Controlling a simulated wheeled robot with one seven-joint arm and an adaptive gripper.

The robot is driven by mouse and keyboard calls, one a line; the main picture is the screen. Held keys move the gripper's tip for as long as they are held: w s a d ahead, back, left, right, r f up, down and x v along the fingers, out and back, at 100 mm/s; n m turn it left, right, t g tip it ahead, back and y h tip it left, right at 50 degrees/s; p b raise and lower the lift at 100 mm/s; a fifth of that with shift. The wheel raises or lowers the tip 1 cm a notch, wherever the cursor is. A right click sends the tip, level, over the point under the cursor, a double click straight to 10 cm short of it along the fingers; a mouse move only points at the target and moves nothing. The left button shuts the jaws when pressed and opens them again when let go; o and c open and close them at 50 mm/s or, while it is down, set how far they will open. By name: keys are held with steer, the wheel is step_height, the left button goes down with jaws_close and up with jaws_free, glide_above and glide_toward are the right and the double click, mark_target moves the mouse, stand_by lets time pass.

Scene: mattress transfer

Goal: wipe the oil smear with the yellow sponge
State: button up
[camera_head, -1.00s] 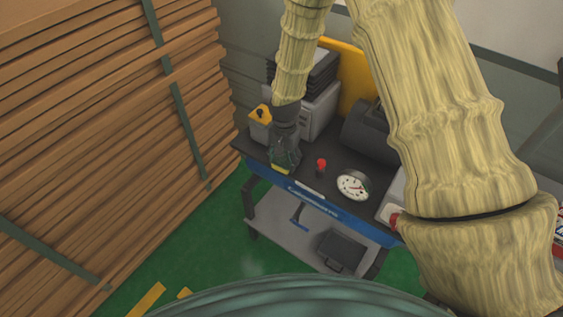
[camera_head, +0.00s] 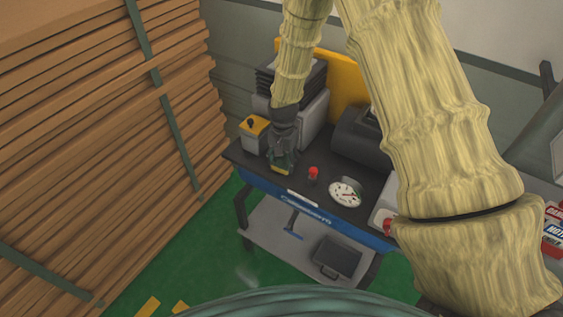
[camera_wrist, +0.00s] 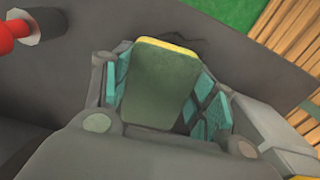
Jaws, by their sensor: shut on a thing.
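My gripper (camera_head: 281,160) points down at the left part of the dark workbench top (camera_head: 330,212), near its front edge. In the wrist view, my gripper (camera_wrist: 160,95) has its teal-padded fingers on either side of the sponge (camera_wrist: 158,85). The sponge shows a dark green face and a thin yellow edge at its far end. A little yellow of the sponge (camera_head: 280,172) shows under the fingers in the head view. It is at or close to the bench top; I cannot tell whether it touches. I cannot make out the oil smear clearly in either view.
A yellow-and-grey box (camera_head: 254,133) is behind left, and a dark cylindrical machine (camera_head: 358,137) behind right. Stacked planks (camera_head: 100,150) rise at left. Green floor (camera_head: 215,225) lies between.

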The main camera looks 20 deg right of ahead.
mark_target(272, 180)
steer(key=shift+w+d, duration=0.75)
steer(key=shift+d, duration=0.2)
steer(key=shift+w+d+r, duration=0.3)
steer(key=shift+w+r, duration=0.05)
steer(key=shift+c, duration=2.2)
steer(key=shift+s+a+p, duration=0.55)
steer(key=shift+s+a, duration=0.3)
steer(key=shift+a, duration=0.05)
steer(key=shift+s+a, duration=0.25)
steer(key=shift+a, duration=0.3)
steer(key=shift+s+a+f+p, duration=0.25)
steer(key=shift+s+a, duration=0.85)
steer(key=shift+a, duration=0.15)
steer(key=shift+s+a+f+p, duration=0.2)
steer(key=shift+s+a, duration=0.9)
steer(key=shift+a, duration=0.15)
steer(key=shift+r, duration=0.1)
steer(key=shift+w+r+p, duration=0.1)
steer(key=shift+r+p, duration=1.75)
steer(key=shift+r, duration=1.15)
